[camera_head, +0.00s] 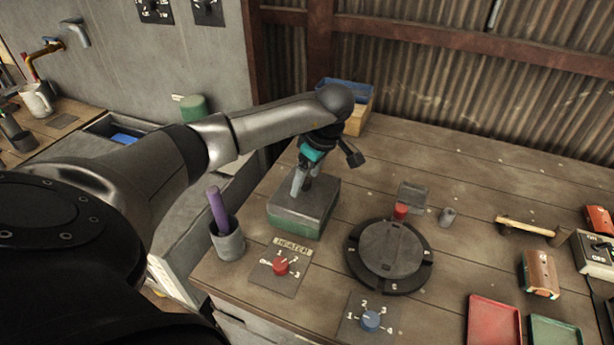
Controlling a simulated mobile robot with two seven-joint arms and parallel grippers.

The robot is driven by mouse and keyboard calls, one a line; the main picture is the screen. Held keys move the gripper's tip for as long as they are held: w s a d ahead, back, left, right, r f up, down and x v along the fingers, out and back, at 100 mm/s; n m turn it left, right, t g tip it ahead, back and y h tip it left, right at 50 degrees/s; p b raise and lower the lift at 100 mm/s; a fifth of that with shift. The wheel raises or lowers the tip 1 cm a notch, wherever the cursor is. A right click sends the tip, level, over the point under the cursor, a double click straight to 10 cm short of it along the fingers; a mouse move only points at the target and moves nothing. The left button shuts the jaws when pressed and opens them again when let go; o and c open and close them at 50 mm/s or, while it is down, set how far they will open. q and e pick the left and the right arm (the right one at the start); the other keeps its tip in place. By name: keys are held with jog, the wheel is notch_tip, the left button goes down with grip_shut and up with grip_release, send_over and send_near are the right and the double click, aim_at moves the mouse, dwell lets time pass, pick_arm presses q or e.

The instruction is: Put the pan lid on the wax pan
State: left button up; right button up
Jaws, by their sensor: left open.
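A square box with a green lower part, which looks like the wax pan (294,226), stands on the table beside the heater label. A flat grey cover, which looks like the pan lid (318,196), lies over its top and appears level. A small dark knob shows on the cover, partly hidden by my gripper. My left gripper (302,186) points down at this knob from above with its fingers open. I cannot tell whether a finger touches the knob. The inside of the pan is hidden. My right gripper is not in view.
A grey cup (228,243) with a purple stick stands left of the pan. A red heater knob (281,266) is in front. A round dark turntable (390,248) is at the right. A blue bin (346,90) stands behind. Red (494,322) and green (555,332) trays lie front right.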

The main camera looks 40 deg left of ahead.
pick_arm(q)
jog(key=p+v, duration=0.1)
jog(key=v, duration=1.4)
